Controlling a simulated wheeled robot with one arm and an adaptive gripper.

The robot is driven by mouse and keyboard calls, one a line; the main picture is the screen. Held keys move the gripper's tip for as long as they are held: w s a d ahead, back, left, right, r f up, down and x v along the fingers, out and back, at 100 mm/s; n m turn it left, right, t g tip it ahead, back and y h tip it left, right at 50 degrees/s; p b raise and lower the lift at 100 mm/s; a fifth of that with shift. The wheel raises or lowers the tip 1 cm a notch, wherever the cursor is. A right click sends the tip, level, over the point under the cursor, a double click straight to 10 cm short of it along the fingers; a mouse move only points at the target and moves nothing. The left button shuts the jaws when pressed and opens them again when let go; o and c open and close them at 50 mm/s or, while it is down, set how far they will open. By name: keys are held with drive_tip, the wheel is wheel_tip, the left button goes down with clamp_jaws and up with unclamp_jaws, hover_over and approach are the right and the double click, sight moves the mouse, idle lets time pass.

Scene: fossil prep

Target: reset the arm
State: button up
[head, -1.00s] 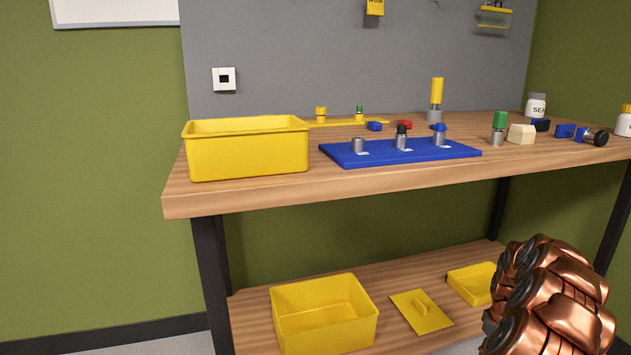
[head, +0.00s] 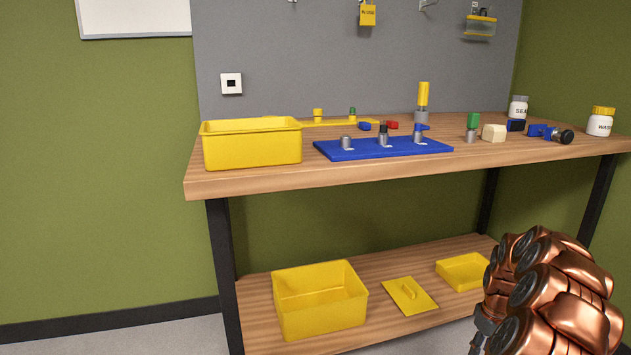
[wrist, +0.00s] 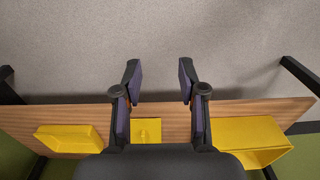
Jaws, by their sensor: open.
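My gripper (wrist: 160,80) shows in the wrist view with its two dark fingers spread apart and nothing between them. It is above the floor in front of the lower shelf. In the head view my copper-coloured arm is folded at the lower right, and the gripper itself is mostly hidden behind it or out of frame. The arm is apart from the workbench (head: 330,176) and touches nothing that I can see.
The lower shelf holds a yellow bin (head: 320,318), a yellow lid (head: 410,297) and a shallow yellow tray (head: 462,272). On the bench top stand a yellow bin (head: 252,148), a blue board (head: 350,152) and a white jar (head: 600,124). Grey floor (wrist: 160,50) is clear.

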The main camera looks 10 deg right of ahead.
drive_tip(key=s+a+r+n+p, duration=0.1)
drive_tip(key=s+a+r+p, duration=0.1)
drive_tip(key=a+r+p, duration=1.15)
drive_tip(key=s+a+r+p, duration=0.35)
drive_tip(key=a+r, duration=0.75)
drive_tip(key=r, duration=0.8)
drive_tip(key=s+a+r+m+g+p, duration=0.1)
drive_tip(key=s+a+r+p, duration=0.5)
drive_tip(key=s+r+p, duration=0.5)
drive_tip(key=s+a+r+m+p, duration=0.1)
drive_tip(key=s+a+r+p, duration=0.5)
drive_tip(key=s+r+p, duration=0.4)
drive_tip(key=s+r, duration=0.2)
drive_tip(key=s, duration=0.1)
drive_tip(key=shift+s+r+g+p, duration=0.25)
drive_tip(key=shift+r+g+p, duration=0.1)
drive_tip(key=shift+g, duration=0.05)
